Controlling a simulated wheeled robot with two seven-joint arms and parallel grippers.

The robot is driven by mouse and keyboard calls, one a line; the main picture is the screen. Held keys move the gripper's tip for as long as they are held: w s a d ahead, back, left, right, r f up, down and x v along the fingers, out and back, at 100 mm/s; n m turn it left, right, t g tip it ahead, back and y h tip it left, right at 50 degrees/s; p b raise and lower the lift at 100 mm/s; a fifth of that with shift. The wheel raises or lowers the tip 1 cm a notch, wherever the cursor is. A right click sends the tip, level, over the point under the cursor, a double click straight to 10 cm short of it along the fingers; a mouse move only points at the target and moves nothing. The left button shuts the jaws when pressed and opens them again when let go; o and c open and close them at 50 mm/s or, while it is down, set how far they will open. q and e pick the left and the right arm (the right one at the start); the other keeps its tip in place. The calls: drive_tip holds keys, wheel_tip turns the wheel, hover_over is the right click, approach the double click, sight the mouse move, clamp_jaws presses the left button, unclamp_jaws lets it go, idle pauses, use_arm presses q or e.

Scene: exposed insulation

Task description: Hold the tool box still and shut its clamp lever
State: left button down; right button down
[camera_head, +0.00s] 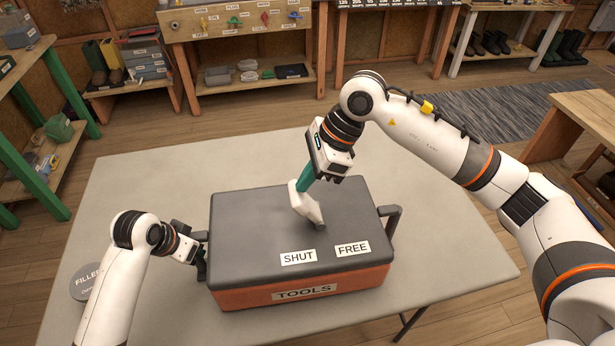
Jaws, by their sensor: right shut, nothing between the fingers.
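The tool box (250,235) stands on the table, with a dark grey lid, an orange body and a TOOLS label. Its clamp lever (304,196), a teal grip on a white lower part, rises from the lid and leans. SHUT (298,257) and FREE (353,248) labels lie on the lid's near part. My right gripper (322,172) is shut and empty at the lever's upper end; whether it touches is unclear. My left gripper (201,262) is at the box's left side by the dark handle there; its fingers are too hidden to judge.
The grey table (445,250) has free room around the box, mostly right and behind. A round filler tin (87,282) stands at the left, partly behind my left arm. The box's right handle (391,217) sticks out. Shelves and benches stand further back.

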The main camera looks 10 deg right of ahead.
use_arm(q)
drive_tip(key=shift+d+r, duration=0.15)
drive_tip(key=shift+d, duration=0.1)
use_arm(e)
drive_tip(key=shift+s+a+f, duration=0.15)
drive_tip(key=shift+s+a, duration=0.05)
use_arm(q)
drive_tip(key=shift+a, duration=0.1)
drive_tip(key=shift+w+a, duration=0.1)
use_arm(e)
drive_tip(key=v, duration=1.3)
drive_tip(key=shift+w+d+r, duration=0.2)
drive_tip(key=shift+d, duration=0.05)
use_arm(q)
drive_tip(key=c, duration=1.4)
unclamp_jaws()
drive_tip(key=shift+w+r, duration=0.1)
drive_tip(key=shift+r, duration=0.05)
drive_tip(key=shift+c, duration=0.2)
drive_tip(key=o, duration=0.3)
drive_tip(key=shift+s+a+f, duration=0.1)
drive_tip(key=shift+s+f, duration=0.15)
drive_tip(key=shift+f, duration=0.1)
drive_tip(key=v, duration=1.2)
drive_tip(key=shift+w+r, duration=0.1)
drive_tip(key=shift+r, duration=0.1)
